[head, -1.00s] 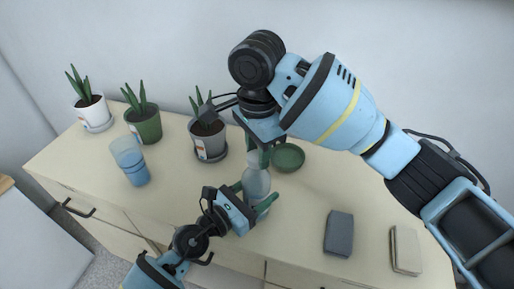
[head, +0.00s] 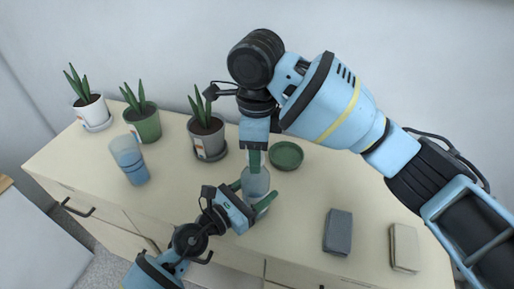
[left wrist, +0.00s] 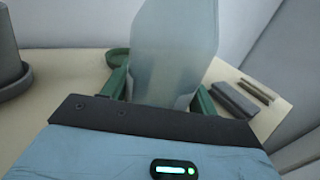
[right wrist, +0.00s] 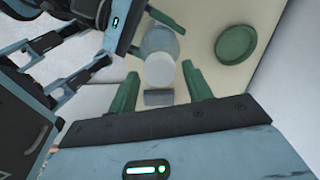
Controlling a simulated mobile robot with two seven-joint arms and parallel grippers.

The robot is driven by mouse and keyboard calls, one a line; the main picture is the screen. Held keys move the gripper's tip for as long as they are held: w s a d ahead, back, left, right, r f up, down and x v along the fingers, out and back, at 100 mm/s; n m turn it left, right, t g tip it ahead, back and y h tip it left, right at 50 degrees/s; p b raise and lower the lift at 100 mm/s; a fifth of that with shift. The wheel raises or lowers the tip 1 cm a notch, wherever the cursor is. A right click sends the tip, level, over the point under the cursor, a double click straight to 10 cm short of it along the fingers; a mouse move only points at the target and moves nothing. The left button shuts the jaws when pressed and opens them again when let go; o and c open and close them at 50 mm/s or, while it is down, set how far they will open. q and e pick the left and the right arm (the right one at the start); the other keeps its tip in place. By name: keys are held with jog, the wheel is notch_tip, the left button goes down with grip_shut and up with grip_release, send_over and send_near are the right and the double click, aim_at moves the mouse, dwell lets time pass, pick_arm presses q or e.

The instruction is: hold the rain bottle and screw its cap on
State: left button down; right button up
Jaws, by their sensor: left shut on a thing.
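The rain bottle (head: 257,184) stands upright near the front of the cabinet top, pale and translucent. It fills the middle of the left wrist view (left wrist: 172,55). My left gripper (head: 250,195) is shut on its body, a green finger on each side. My right gripper (head: 254,158) points down over the bottle's top. In the right wrist view its fingers are apart (right wrist: 160,80), with visible gaps beside a pale round top (right wrist: 160,70), seemingly the cap. I cannot tell from this whether the cap is seated on the neck.
Potted plants (head: 207,136) and a blue cup (head: 130,160) are to the left. A dark grey box (head: 338,232) and a beige book-like block (head: 405,247) lie to the right, with clear surface between.

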jog(key=shift+r, duration=2.2)
